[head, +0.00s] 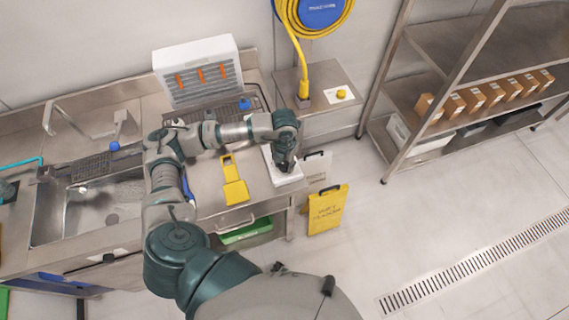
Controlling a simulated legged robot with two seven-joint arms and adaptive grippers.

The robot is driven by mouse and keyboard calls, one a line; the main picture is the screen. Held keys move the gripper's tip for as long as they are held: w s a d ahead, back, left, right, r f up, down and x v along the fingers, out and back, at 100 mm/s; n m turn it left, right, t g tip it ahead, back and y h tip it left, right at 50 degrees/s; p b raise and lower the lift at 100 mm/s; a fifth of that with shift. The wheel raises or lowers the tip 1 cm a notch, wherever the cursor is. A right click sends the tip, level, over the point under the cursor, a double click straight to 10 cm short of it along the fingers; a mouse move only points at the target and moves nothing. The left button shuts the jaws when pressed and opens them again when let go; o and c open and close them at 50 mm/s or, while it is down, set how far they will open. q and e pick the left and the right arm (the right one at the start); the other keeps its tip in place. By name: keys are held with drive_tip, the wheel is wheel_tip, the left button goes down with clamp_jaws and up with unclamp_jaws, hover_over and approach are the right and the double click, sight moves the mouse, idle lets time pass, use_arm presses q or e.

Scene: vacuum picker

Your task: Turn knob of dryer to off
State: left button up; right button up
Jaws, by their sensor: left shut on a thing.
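My left gripper (284,167) points down onto a low white unit (291,180) at the right end of the steel counter. It is shut on a small part on top of this unit, largely hidden by the fingers. I cannot tell for sure that the unit is the dryer, or which way its knob is turned. My right gripper is not in view.
A white rack with orange strips (200,75) stands behind my left arm. A yellow tool (234,182) lies on the counter, with a sink (90,210) further left. A yellow floor sign (326,210) stands right of the counter. Shelves (450,65) hold several boxes.

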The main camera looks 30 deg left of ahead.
sight(284, 164)
use_arm(q)
drive_tip(key=shift+w+r+n, duration=0.1)
drive_tip(key=shift+n, duration=0.5)
drive_tip(key=o, duration=1.1)
drive_tip(key=shift+a, duration=0.1)
drive_tip(key=shift+o, duration=0.2)
wheel_tip(284, 164, up, 12)
drive_tip(key=shift+f, duration=0.25)
